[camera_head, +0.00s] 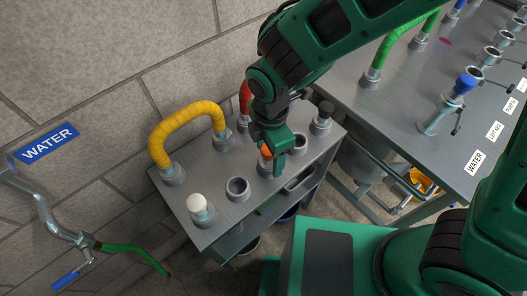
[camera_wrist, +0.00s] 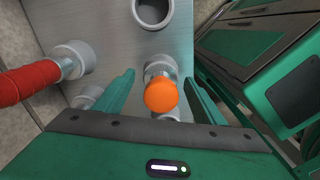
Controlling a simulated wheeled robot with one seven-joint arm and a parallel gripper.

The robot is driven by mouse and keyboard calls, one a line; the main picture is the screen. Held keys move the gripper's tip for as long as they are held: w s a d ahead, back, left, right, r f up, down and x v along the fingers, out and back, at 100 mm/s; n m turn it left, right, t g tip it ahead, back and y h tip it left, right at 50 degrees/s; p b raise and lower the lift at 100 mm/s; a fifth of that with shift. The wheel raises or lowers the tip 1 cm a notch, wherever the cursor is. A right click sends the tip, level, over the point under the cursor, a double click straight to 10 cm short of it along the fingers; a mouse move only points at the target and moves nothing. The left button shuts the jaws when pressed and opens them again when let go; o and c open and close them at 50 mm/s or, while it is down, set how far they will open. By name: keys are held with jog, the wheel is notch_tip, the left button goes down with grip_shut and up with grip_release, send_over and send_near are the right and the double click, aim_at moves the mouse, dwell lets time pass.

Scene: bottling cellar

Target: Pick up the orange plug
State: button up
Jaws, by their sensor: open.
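The orange plug (camera_wrist: 160,95) sits on a grey socket on the metal cabinet top (camera_head: 226,205). In the head view only a small part of the orange plug (camera_head: 266,151) shows, as my gripper (camera_head: 272,160) covers most of it. In the wrist view my gripper (camera_wrist: 160,92) is open, with its green fingers on either side of the plug and gaps showing between them and it. Whether the fingers are level with the plug is hard to tell.
Beside the plug stand an empty socket (camera_head: 237,188), a white plug (camera_head: 197,203), a black plug (camera_head: 325,108), a yellow hose (camera_head: 183,115) and a red hose (camera_wrist: 30,82). A metal table (camera_head: 430,110) with a green hose and blue plug (camera_head: 464,83) is at right.

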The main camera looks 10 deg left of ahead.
jog(key=c, duration=1.1)
jog(key=shift+c, duration=0.2)
jog(key=shift+r, duration=0.1)
jog(key=shift+r, duration=0.6)
jog(key=r, duration=0.1)
jog(key=s+r, duration=0.1)
jog(key=r, duration=0.1)
jog(key=shift+s+a+r, duration=0.1)
jog(key=shift+a+r, duration=0.05)
jog(key=shift+r, duration=0.1)
jog(key=s+a+r, duration=0.1)
jog(key=s+r, duration=0.5)
jog(key=s, duration=0.4)
jog(key=shift+s+a, duration=0.15)
jog(key=shift+a, duration=0.2)
